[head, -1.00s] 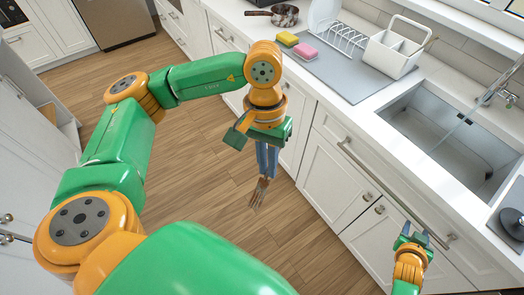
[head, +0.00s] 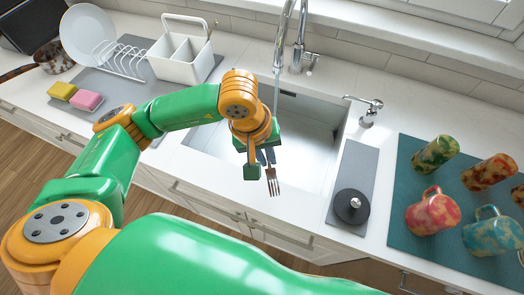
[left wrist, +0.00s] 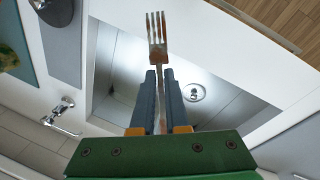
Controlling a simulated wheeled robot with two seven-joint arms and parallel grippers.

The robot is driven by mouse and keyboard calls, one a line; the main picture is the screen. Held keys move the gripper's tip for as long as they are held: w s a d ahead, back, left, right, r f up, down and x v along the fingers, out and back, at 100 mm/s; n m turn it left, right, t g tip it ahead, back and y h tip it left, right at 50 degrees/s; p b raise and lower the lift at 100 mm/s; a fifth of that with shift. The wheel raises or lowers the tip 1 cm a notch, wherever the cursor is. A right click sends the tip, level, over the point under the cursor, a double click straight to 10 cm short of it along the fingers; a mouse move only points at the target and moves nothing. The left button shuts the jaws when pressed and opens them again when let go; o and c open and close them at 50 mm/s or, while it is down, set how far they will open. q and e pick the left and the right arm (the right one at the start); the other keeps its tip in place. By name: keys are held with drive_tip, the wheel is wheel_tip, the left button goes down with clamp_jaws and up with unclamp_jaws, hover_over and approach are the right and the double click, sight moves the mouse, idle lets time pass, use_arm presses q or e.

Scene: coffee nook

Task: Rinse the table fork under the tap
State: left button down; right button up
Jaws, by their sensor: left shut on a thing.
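My left gripper (head: 266,158) is shut on the table fork (head: 272,182). The fork hangs tines down past the fingertips, over the front part of the sink (head: 312,150). In the left wrist view the fork (left wrist: 157,40) shows brownish stains on its tines and neck, and its handle lies between the two fingers (left wrist: 157,72). The tap (head: 288,40) stands behind the sink, and a faint stream seems to fall from its spout behind my left wrist. The fork looks apart from the stream. My right gripper is out of view.
Left of the sink, a grey mat holds a white caddy (head: 184,55), a dish rack (head: 120,60) and two sponges (head: 87,100). To the right are a soap dispenser (head: 367,112), a black round object (head: 352,206) and several mugs on a teal mat (head: 405,240).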

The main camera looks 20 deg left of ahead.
use_arm(q)
drive_tip(key=shift+w+d, duration=0.2)
drive_tip(key=shift+w, duration=0.1)
drive_tip(key=shift+w+a+f, duration=0.1)
drive_tip(key=shift+w+a, duration=0.2)
drive_tip(key=shift+w, duration=0.35)
drive_tip(key=w+f+b, duration=0.2)
drive_tip(key=w+b, duration=0.2)
drive_tip(key=w, duration=0.7)
drive_tip(key=shift+w+a+f+b, duration=0.15)
drive_tip(key=shift+w+a+b, duration=0.1)
drive_tip(key=shift+b, duration=0.1)
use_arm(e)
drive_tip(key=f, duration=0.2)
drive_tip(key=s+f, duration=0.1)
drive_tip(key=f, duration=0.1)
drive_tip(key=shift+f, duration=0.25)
use_arm(q)
drive_tip(key=shift+s, duration=0.15)
drive_tip(key=shift+d, duration=0.1)
drive_tip(key=shift+d, duration=0.55)
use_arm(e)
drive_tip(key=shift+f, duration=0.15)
